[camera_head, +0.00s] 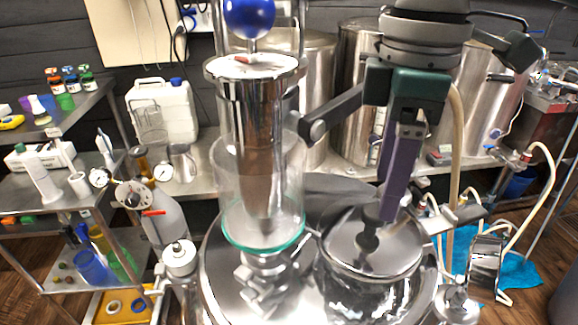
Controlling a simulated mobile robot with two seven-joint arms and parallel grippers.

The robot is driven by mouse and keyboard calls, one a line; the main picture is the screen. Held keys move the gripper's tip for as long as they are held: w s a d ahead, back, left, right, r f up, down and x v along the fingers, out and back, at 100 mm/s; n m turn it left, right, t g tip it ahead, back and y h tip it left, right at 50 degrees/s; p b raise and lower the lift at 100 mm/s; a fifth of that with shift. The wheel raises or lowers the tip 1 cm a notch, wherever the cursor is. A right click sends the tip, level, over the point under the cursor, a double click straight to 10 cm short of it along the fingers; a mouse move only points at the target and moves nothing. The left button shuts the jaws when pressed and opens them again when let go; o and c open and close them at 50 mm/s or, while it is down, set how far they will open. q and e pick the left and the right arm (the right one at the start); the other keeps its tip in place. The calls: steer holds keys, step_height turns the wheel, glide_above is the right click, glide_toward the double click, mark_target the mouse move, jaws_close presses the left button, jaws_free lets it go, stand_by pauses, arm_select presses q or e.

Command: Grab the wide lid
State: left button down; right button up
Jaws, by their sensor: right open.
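The finger covers part of the lid's far right side. I cannot tell whether the finger touches the knob. My left gripper is not in view.
A tall metal cylinder (252,130) in a glass jar (228,205) stands close left of the lid, with a blue ball (249,14) above it. Big steel vats (358,85) stand behind. A pale hose (456,150) hangs to the right. A shelf with bottles is at left.

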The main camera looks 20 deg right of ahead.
mark_target(375, 210)
steer(key=f, duration=0.5)
steer(key=shift+a, duration=0.3)
jaws_close()
stand_by(0.5)
